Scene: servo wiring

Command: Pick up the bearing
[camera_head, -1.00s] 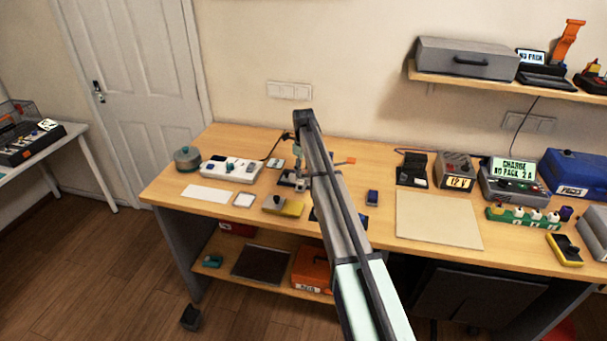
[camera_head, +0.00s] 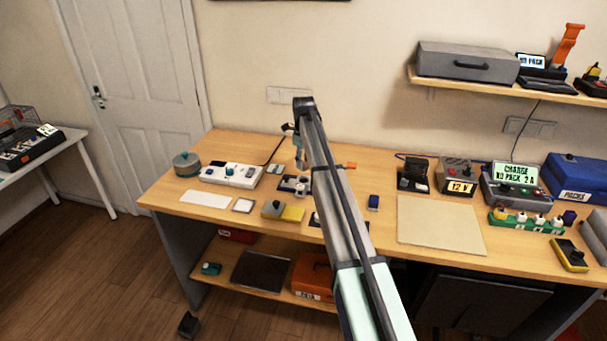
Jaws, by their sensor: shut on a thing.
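My gripper (camera_head: 300,164) hangs from the far end of my arm, above the back left part of the workbench (camera_head: 370,219). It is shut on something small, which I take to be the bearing. The bearing itself is too small and too hidden by the fingers to make out. A dark tray or fixture (camera_head: 287,188) with small pale parts lies on the bench just below the gripper, partly hidden by my arm.
A white switch panel (camera_head: 232,174) and a round grey-green pot (camera_head: 186,163) stand to the left. A grey and yellow block (camera_head: 283,211) lies in front. A beige mat (camera_head: 440,225) is bare at the right. The charger (camera_head: 512,187) stands beyond it.

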